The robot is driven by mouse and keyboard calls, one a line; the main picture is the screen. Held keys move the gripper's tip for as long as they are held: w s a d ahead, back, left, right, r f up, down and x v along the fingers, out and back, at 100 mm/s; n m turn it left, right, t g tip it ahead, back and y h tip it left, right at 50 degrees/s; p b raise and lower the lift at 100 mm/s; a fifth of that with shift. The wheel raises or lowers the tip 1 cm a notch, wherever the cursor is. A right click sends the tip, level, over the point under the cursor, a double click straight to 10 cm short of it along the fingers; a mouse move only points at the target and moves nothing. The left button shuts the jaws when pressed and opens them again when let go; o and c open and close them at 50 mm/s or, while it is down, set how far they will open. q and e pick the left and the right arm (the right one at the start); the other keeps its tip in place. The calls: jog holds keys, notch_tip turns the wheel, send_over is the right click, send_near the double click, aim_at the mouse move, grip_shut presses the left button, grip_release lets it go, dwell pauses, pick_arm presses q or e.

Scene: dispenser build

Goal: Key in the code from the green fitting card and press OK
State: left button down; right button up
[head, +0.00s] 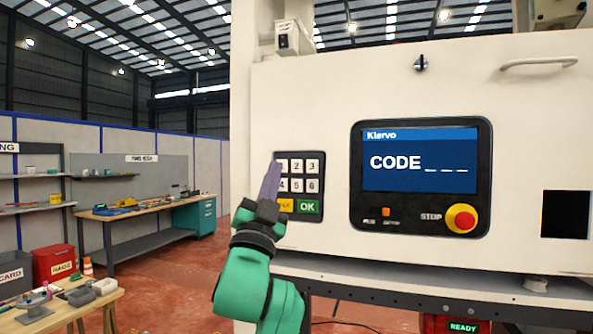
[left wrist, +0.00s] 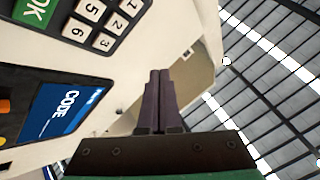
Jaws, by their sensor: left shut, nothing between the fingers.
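The keypad (head: 317,187) is a black panel on the cream machine front, with white number keys, a yellow key partly hidden by my gripper and a green OK key (head: 308,207). It also shows in the left wrist view, with the green OK key (left wrist: 33,10) at the corner. The screen (head: 420,160) reads "Klervo" and "CODE" with three blank dashes. My left gripper (head: 273,166) is shut and empty, its fingers pointing up in front of the keypad's left edge; I cannot tell whether it touches. Its fingers (left wrist: 160,75) are together in the wrist view. No green fitting card shows. My right gripper is out of view.
A red-and-yellow STOP button (head: 462,218) sits below the screen at right. A ledge (head: 420,285) runs under the machine front. A workbench (head: 150,215) stands behind at left, and a wooden table (head: 65,303) with small items is at lower left.

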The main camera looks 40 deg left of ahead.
pick_arm(q)
jog(key=shift+w, duration=0.1)
send_near(295, 160)
jog(key=shift+s+r+x, duration=0.15)
jog(key=shift+x, duration=0.7)
jog(key=shift+s+r+x, duration=0.15)
jog(key=shift+x, duration=0.7)
jog(key=shift+s+r+x, duration=0.1)
jog(key=shift+r+x, duration=0.05)
jog(key=shift+x, duration=0.75)
jog(key=shift+d, duration=0.1)
jog(key=shift+w, duration=0.35)
jog(key=shift+w+a, duration=0.25)
jog(key=shift+w, duration=0.1)
dwell(0.6)
jog(key=shift+s+d+f, duration=0.1)
jog(key=shift+s+d, duration=0.2)
jog(key=shift+s, duration=0.45)
jog(key=shift+s+d+b, duration=0.1)
jog(key=shift+s+d, duration=0.15)
jog(key=shift+s, duration=0.55)
jog(key=shift+s+d+b, duration=0.1)
jog(key=shift+s+d, duration=0.2)
jog(key=shift+s, duration=0.45)
jog(key=shift+s+d+b, duration=0.1)
jog(key=shift+s+d, duration=0.15)
jog(key=shift+s, duration=0.55)
